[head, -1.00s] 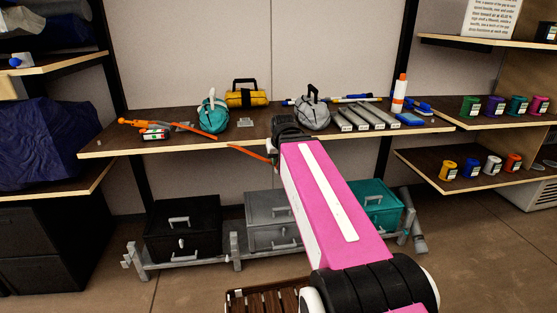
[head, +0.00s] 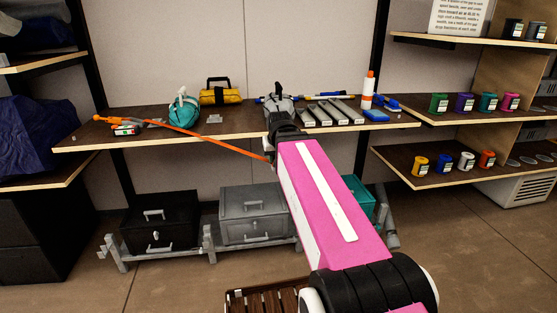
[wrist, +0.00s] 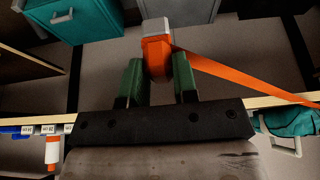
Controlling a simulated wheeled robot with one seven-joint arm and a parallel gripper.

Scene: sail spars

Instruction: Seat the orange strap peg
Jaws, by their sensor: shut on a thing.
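The orange strap peg (wrist: 157,54), an orange block with a grey end, sits between the green fingers of my gripper (wrist: 158,78) in the wrist view. My gripper is shut on it. The orange strap (wrist: 235,79) runs from the peg to the right there. In the head view the strap (head: 215,138) stretches nearly straight from an orange fitting (head: 105,119) at the shelf's left end to just past the front edge. My arm hides most of the gripper and the peg there. I cannot identify the peg's seat.
The wooden shelf (head: 80,141) bears a teal bag (head: 184,112), a yellow bag (head: 221,96), a partly hidden grey bag and several grey bars. Below stand a black case (head: 160,228), a grey case (head: 250,221) and a teal case on a grey rack. Side shelves flank it.

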